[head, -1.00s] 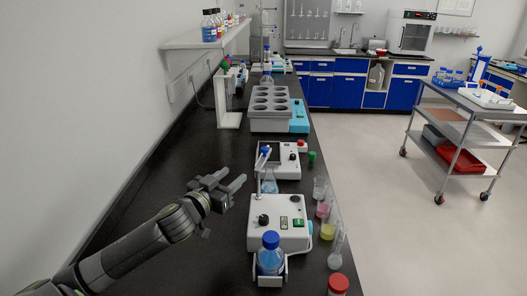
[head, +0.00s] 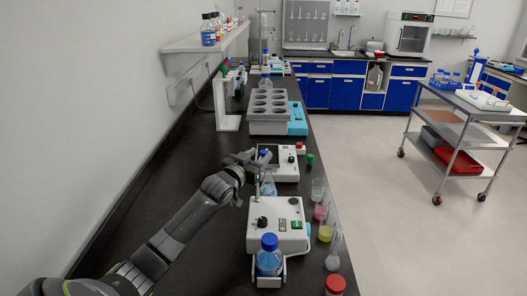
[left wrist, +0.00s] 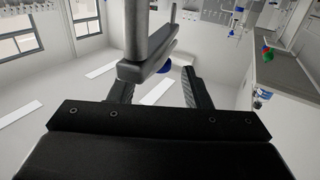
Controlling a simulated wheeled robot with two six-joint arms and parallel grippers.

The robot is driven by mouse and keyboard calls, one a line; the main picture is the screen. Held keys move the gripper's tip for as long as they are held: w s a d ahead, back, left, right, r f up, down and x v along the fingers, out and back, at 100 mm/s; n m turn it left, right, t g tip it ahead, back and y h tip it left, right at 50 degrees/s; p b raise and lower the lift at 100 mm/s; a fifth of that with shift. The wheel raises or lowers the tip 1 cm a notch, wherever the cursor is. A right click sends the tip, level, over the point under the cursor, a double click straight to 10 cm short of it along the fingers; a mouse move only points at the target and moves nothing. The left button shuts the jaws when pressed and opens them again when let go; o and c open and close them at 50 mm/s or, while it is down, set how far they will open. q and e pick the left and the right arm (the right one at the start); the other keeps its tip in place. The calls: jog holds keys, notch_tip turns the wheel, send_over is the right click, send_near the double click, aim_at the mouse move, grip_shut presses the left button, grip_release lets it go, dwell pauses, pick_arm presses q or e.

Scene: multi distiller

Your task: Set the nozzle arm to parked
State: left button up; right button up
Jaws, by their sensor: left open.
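The multi distiller is a row of white units along the dark bench. A middle white unit (head: 286,172) has a dark panel and a bottle (head: 267,187) in front of it. My left gripper (head: 258,161) is open beside this unit, overlapping its left side. In the left wrist view my open fingers (left wrist: 160,92) point away from the camera. A grey bar with an upright post (left wrist: 148,68), likely the nozzle arm, crosses in front of and above them. I cannot tell whether it touches a finger. A blue cap shows just behind it. My right gripper is not in view.
A nearer white unit (head: 278,226) holds a blue-capped bottle (head: 269,256). Small flasks with pink and yellow liquid (head: 325,231) and a red-capped jar (head: 335,285) line the right bench edge. A block with round wells (head: 269,127) stands behind.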

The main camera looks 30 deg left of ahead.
aim_at(261, 154)
pick_arm(q)
jog(key=shift+w, duration=1.7)
grip_shut()
